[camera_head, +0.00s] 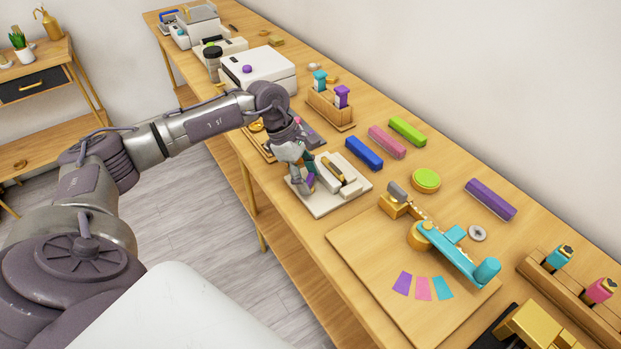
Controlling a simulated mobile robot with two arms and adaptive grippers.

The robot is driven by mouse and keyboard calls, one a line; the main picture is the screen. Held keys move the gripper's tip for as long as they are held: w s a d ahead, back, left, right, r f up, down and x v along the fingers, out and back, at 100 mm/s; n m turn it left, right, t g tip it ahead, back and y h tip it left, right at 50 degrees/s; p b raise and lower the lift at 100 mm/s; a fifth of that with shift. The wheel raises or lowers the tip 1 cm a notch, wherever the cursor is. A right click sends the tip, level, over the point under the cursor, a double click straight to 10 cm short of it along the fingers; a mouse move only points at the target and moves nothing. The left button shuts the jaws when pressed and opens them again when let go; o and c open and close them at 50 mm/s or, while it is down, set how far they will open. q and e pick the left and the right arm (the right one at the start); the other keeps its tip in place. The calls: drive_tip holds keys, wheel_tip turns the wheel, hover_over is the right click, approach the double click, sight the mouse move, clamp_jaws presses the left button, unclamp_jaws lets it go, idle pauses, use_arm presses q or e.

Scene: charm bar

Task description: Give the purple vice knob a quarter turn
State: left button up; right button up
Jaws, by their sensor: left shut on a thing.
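The vice (349,187) is a cream block on a pale base plate near the table's front edge, with a dark and gold piece lying between its jaws. The purple vice knob (311,181) shows as a small purple patch at the vice's front left side, mostly hidden by my left gripper. My left gripper (304,184) points down at that side of the vice and is shut on the knob. The fingertips are small and partly hidden here, so the knob's angle cannot be told. My right gripper is out of view.
Blue (364,153), pink (387,142) and green (407,131) bars lie behind the vice. A wooden board (375,275) with a turquoise lever tool (452,254) is to the right. A white box (272,67) and a wooden rack (330,110) stand farther back.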

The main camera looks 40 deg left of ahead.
use_arm(q)
drive_tip(key=shift+w, duration=0.1)
drive_tip(key=shift+w+f+m+g+b, duration=0.15)
drive_tip(key=shift+m+g+b, duration=0.25)
drive_tip(key=shift+m+b, duration=0.95)
drive_tip(key=shift+m, duration=0.15)
drive_tip(key=shift+r+m, duration=0.25)
drive_tip(key=shift+m, duration=0.05)
drive_tip(key=shift+f+m+g+b, duration=0.25)
drive_tip(key=shift+m+g+b, duration=0.35)
drive_tip(key=shift+m+b, duration=0.45)
drive_tip(key=o, duration=0.6)
drive_tip(key=shift+r+m, duration=0.2)
drive_tip(key=shift+m, duration=0.05)
drive_tip(key=o, duration=0.5)
drive_tip(key=shift+a, duration=0.1)
